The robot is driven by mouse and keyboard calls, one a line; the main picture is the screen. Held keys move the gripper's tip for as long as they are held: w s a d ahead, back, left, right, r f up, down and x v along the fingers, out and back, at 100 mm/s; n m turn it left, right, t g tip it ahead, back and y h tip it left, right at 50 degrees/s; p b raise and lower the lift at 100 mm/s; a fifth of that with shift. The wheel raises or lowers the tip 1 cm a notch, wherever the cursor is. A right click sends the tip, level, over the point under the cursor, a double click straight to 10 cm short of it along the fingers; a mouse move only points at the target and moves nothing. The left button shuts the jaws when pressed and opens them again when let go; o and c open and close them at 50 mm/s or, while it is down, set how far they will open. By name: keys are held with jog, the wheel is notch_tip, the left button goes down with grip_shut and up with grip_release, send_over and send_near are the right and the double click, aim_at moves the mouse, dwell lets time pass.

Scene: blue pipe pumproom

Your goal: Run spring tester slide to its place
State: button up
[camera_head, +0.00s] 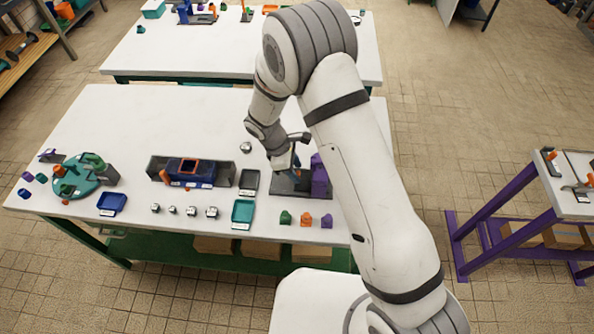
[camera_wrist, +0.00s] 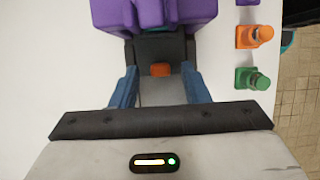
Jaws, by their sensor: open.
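A purple block-shaped fixture (camera_head: 319,178) on a dark base plate (camera_head: 290,187) stands near the front right of the table; I take it to be the spring tester. In the wrist view its purple body (camera_wrist: 155,14) fills the top, above a dark part (camera_wrist: 160,48). A small orange piece (camera_wrist: 160,69) sits on the fixture's centre line, and I cannot tell whether it is the slide's grip. My gripper (camera_wrist: 157,88) is open, its blue fingers apart on either side of a grey strip below the orange piece. In the head view my gripper (camera_head: 294,162) is over the base plate, partly hidden by my wrist.
Green (camera_head: 285,217), orange (camera_head: 306,219) and purple (camera_head: 327,221) small pieces stand along the front edge. A dark tray (camera_head: 249,182) and a teal tray (camera_head: 243,212) lie left of the fixture. A dark channel with a blue frame (camera_head: 190,178) lies further left.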

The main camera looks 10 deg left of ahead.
jog(key=shift+x, duration=1.3)
grip_shut()
